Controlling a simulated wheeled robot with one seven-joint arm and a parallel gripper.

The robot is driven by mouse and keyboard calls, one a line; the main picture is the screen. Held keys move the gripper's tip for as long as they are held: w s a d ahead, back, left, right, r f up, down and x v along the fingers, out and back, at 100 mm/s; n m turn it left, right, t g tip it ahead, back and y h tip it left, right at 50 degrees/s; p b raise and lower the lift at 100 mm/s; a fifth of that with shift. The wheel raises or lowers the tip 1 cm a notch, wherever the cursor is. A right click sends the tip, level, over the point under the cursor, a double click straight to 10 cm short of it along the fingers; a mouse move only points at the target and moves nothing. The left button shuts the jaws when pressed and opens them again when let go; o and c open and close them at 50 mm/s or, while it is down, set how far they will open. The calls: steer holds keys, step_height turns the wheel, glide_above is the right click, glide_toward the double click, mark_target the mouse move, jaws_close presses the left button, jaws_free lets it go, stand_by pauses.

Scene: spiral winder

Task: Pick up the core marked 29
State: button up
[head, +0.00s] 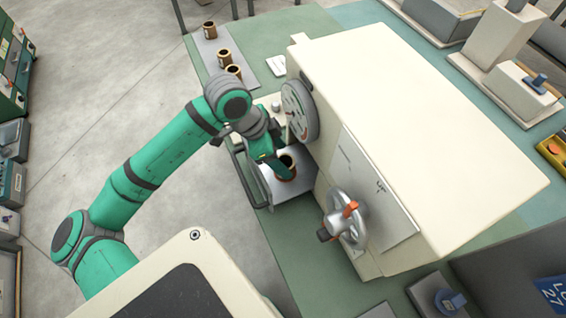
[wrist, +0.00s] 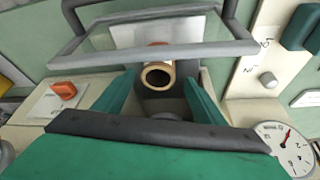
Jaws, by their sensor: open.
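A short brown, tube-shaped core (head: 287,166) stands on a pale plate at the machine's near side, beside the dial. Its open, dark-centred end also shows in the wrist view (wrist: 157,75), between my fingers. Three similar cores stand at the back left: one at the far end (head: 209,30), one in the middle (head: 224,58) and one nearest (head: 234,73). I cannot read a number on any of them. My gripper (head: 276,168) is open at the core on the plate, its green fingers either side of it (wrist: 158,88). I cannot tell whether they touch it.
The cream machine (head: 440,120) rises close to the right of my gripper, with a round dial (head: 299,110) and a handwheel (head: 345,220). A grey-framed clear guard (wrist: 158,32) lies just beyond the core in the wrist view. Open floor (head: 110,90) is at left.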

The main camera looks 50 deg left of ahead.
mark_target(286, 165)
steer(key=shift+s+x, duration=0.15)
steer(key=shift+x, duration=1)
steer(key=shift+s+x, duration=0.1)
steer(key=shift+x, duration=1.1)
steer(key=c, duration=1.1)
